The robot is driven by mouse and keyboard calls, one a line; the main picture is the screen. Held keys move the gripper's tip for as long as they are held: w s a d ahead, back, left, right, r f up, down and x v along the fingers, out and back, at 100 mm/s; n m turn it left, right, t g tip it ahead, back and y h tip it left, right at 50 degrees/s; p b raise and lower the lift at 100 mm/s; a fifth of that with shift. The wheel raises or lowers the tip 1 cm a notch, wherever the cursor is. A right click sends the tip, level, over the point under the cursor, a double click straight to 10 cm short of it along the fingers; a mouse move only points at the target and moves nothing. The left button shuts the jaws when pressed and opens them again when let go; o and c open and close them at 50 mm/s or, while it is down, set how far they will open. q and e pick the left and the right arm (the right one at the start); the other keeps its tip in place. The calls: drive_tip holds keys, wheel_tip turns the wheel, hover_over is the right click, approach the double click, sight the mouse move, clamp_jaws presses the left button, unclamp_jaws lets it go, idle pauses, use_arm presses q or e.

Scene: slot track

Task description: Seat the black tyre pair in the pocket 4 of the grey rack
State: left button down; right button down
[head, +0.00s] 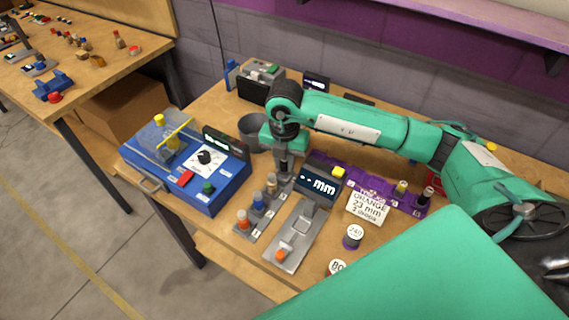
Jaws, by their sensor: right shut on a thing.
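The grey rack (248,236) is a narrow stepped strip on the table, between the blue machine and the display unit. Its nearer pockets hold an orange-topped piece (243,217), a blue piece (258,201) and a tan piece (271,184). My right gripper (284,168) points down at the far end of the rack, just beyond the tan piece, around where pocket 4 lies. It is shut on a small dark thing, taken to be the black tyre pair; the fingers hide most of it. Whether it touches the pocket I cannot tell. My left gripper is out of view.
A blue machine (190,170) with a dial stands left of the rack. A grey cup (257,134) stands close behind. A display unit (322,184) and grey plate (300,232) lie right. A purple rack (385,188) with upright pieces and a white sign (367,207) are further right.

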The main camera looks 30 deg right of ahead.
drive_tip(key=shift+f, duration=0.9)
drive_tip(key=c, duration=1.7)
unclamp_jaws()
drive_tip(key=shift+f, duration=0.15)
drive_tip(key=o, duration=0.4)
